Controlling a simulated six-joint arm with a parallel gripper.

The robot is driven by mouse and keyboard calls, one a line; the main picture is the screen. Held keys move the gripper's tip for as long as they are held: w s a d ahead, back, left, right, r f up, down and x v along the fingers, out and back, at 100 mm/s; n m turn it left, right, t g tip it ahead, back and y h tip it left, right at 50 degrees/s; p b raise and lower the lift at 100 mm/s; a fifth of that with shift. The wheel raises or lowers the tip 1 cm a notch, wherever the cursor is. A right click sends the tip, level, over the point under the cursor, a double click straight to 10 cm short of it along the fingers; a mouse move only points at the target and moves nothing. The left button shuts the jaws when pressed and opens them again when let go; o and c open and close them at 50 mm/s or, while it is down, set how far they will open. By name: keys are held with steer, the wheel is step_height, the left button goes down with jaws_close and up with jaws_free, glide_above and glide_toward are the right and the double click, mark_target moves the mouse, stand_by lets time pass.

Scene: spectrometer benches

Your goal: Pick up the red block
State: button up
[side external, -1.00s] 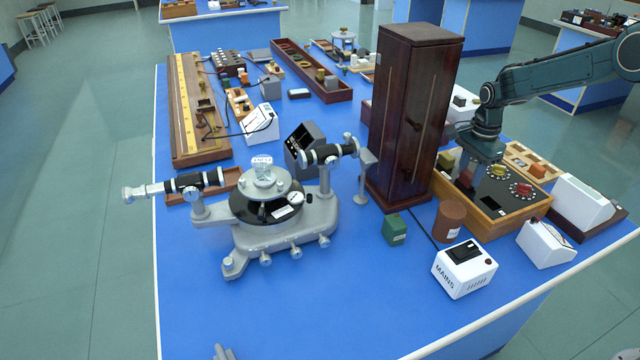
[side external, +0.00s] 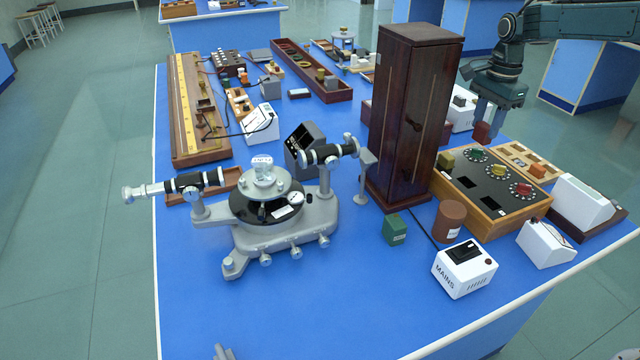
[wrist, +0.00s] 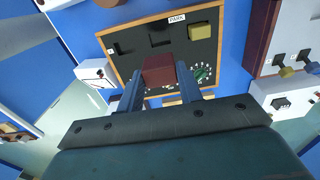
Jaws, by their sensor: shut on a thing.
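The red block (side external: 481,133) is held up in the air by my gripper (side external: 484,118), above the back edge of the wooden tray with the black panel (side external: 480,205). In the wrist view the red block (wrist: 158,70) sits between the two fingers of my gripper (wrist: 158,82), which are shut on it. The black panel (wrist: 122,62) lies below the block in that view, with empty dark recesses. An olive-yellow block (side external: 446,161) sits at the panel's left corner. It also shows in the wrist view (wrist: 199,31).
A tall dark wooden cabinet (side external: 411,110) stands just left of my gripper. Several dials (side external: 498,171) sit on the panel. A brown cylinder (side external: 450,221), a green block (side external: 394,229) and a white MAINS box (side external: 464,269) stand in front. The blue bench (side external: 330,310) is clear at the front.

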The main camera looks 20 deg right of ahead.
mark_target(486, 125)
step_height(486, 125, up, 14)
steer(key=shift+r, duration=0.15)
stand_by(0.3)
stand_by(0.5)
